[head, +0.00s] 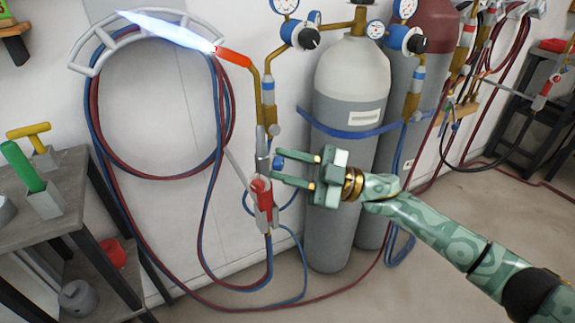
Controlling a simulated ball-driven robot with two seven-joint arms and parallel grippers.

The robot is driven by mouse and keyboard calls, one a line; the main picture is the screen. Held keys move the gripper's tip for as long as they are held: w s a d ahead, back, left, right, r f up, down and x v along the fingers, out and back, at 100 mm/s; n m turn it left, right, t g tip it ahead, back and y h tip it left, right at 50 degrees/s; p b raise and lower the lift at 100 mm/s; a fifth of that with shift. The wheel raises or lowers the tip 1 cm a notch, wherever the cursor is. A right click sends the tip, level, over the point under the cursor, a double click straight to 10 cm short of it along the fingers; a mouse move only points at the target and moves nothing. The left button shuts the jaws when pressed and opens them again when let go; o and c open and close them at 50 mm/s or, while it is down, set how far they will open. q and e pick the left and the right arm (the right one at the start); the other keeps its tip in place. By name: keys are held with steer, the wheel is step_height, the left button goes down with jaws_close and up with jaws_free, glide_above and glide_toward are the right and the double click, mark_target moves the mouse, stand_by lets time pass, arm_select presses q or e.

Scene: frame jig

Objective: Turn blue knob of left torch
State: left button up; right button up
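The left torch (268,115) hangs upright by the wall, with a red tip (232,57) and a blue-white flame (165,30) pointing left. Its blue knob (278,163) shows at the lower body, and a red part (261,189) sits just below. My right gripper (277,165) comes from the right with its two fingers apart, one above the other. The fingertips are at the blue knob, which appears between them; contact cannot be told. My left gripper is not in view.
Grey gas cylinders (345,90) with gauges stand behind my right gripper. Red and blue hoses (92,110) loop on a wall rack (85,55) and trail to the floor. A dark table (75,185) with tools stands at left. A second torch (543,93) is at far right.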

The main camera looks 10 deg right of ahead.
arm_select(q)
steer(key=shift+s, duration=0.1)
arm_select(e)
steer(key=shift+o, duration=0.9)
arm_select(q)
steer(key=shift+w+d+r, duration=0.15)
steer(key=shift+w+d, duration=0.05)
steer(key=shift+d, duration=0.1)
arm_select(e)
steer(key=v, duration=1.6)
steer(key=shift+d, duration=0.2)
